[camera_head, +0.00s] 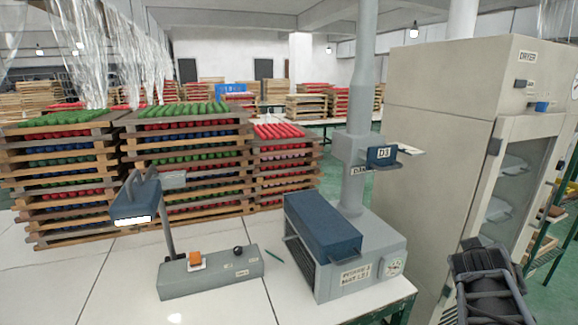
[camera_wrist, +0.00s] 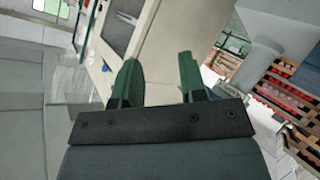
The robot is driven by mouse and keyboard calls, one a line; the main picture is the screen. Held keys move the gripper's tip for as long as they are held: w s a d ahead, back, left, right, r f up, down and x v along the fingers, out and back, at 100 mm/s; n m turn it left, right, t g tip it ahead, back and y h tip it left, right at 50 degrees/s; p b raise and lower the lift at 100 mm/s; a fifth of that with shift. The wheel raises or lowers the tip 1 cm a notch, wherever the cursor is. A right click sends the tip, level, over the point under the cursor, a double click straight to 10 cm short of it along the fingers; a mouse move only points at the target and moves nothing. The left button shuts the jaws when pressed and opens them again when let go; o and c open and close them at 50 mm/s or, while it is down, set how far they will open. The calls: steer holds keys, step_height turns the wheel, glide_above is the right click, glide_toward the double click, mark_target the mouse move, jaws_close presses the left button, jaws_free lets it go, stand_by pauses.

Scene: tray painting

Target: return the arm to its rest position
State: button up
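My arm (camera_head: 487,285) shows at the lower right of the head view, dark and folded, in front of the dryer cabinet. My gripper (camera_wrist: 158,82) fills the lower middle of the wrist view. Its two dark green fingers stand apart with nothing between them. Beyond the fingers the wrist view is tilted and shows the pale cabinet side and floor. I cannot make out the fingertips in the head view.
A white table (camera_head: 120,285) holds a lamp (camera_head: 137,203), a grey control box (camera_head: 210,272) and a blue-topped machine (camera_head: 325,225). The dryer cabinet (camera_head: 435,145) stands right, close to my arm. Stacked trays (camera_head: 190,150) of coloured pieces stand behind.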

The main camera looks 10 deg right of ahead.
steer(key=a+f+n+g+y+p, duration=0.1)
steer(key=a+f+y, duration=0.3)
steer(key=a, duration=1)
steer(key=s+a+f+n+g+y+p, duration=0.1)
steer(key=a+f+y, duration=0.4)
steer(key=a, duration=1)
steer(key=shift+a+n+g+y+p, duration=0.25)
steer(key=shift+n+g+y+p, duration=0.3)
steer(key=shift+g+p, duration=0.35)
steer(key=shift+s, duration=0.1)
